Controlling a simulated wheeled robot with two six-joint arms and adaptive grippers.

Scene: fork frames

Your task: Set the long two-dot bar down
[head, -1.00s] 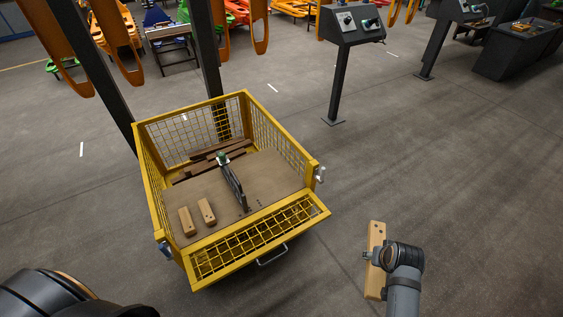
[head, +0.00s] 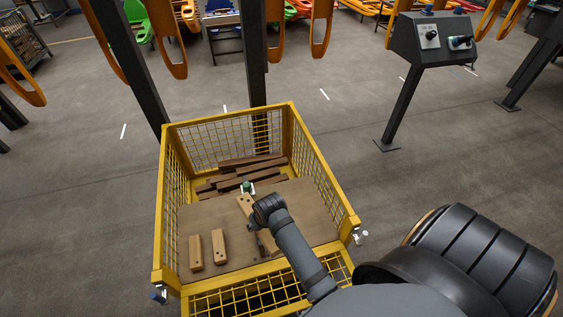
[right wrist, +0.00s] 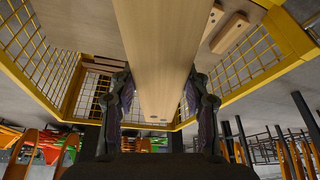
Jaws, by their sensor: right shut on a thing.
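The long two-dot bar (head: 243,204) is pale wood and lies between the fingers of my right gripper (head: 255,208) over the brown board (head: 315,222) in the yellow mesh crate. My arm hides part of it in the head view. I cannot tell whether the bar touches the board. My left gripper is not in view.
Two shorter wooden bars (head: 195,253) (head: 219,247) lie on the board's left front. Dark wood strips (head: 245,172) lie at the crate's back. A green-topped fitting (head: 247,186) stands close behind the held bar. Yellow crate walls (head: 326,168) surround the board; its right part is clear.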

